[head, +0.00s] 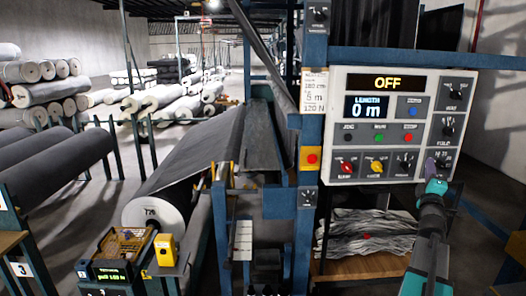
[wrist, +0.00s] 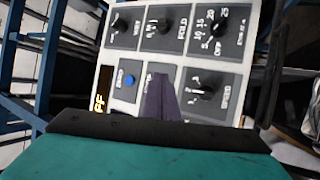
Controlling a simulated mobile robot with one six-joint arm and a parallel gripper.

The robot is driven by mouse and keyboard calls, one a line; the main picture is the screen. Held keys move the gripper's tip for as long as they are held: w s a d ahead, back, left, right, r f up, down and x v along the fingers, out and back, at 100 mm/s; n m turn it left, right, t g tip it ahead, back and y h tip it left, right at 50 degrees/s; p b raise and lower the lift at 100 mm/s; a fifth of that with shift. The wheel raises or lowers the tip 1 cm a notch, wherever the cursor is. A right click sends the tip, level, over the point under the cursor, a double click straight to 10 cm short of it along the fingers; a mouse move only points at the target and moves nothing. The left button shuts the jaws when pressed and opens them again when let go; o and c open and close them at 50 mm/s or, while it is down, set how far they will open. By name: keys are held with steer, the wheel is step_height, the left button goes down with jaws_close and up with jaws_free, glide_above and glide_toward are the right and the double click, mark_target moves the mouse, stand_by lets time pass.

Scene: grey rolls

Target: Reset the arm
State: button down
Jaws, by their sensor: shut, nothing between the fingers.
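My arm (head: 432,235) reaches up from the lower right in the head view. My gripper (head: 431,167) is at the lower right of the white control panel (head: 340,130). Its purple fingers are shut together with nothing between them, and they also show in the wrist view (wrist: 160,97) in front of the panel's knobs. I cannot tell whether the fingertips touch the panel. They hide part of its face, beside a blue button (wrist: 128,80) and a black knob (wrist: 206,88) in the wrist view. The panel's display (head: 387,83) reads OFF, and the length screen (head: 367,107) reads 0 m.
A blue machine frame (head: 308,130) stands left of the panel, with a red button on a yellow box (head: 311,158). Folded grey fabric (head: 365,235) lies below the panel. A large grey roll (head: 155,213) is at left, and several rolls are stacked behind.

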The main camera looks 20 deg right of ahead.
steer(key=w+a+f+m+g+y, duration=0.15)
steer(key=w+a+f, duration=0.3)
steer(key=f, duration=0.55)
steer(key=w+a+f+m+g+y, duration=0.1)
steer(key=w+a+f+y, duration=0.3)
steer(key=f, duration=0.6)
steer(key=w+a+f+m+g, duration=0.25)
steer(key=a+f, duration=0.25)
steer(key=f, duration=0.5)
steer(key=s+a+f+g+y, duration=0.1)
steer(key=a+f+g+y, duration=0.35)
steer(key=a+f, duration=1.6)
steer(key=s+a+f+m+g+y, duration=0.1)
steer(key=s+a+f+g+y, duration=0.1)
steer(key=s+a+f, duration=0.6)
steer(key=s+a+f+m+g+y, duration=0.1)
steer(key=s+a+f+g+y, duration=0.2)
steer(key=s+a+f, duration=0.5)
steer(key=s+a+f+g, duration=0.3)
steer(key=s+a, duration=0.5)
steer(key=s, duration=0.2)
steer(key=s+a+f+g+y, duration=0.1)
steer(key=s+a+f+g, duration=0.3)
steer(key=s+a, duration=0.5)
steer(key=shift+s, duration=1.25)
